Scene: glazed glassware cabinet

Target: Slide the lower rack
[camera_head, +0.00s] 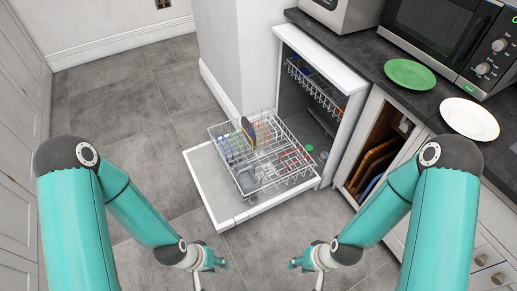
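The lower rack (262,172) is a white wire basket. It is pulled out of the dishwasher and sits over the lowered door (205,180). It holds a few coloured dishes and a grey cutlery basket (247,181). My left gripper (212,272) is in front of the door, below it in the picture, and looks open and empty. My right gripper (306,272) is to its right, also apart from the rack, and looks open and empty.
The upper rack (318,88) is inside the dishwasher cavity. A counter (427,103) on the right carries a green plate (410,74), a white plate (469,119) and a microwave (440,35). An open cupboard (376,160) holds trays. The tiled floor (120,110) at left is clear.

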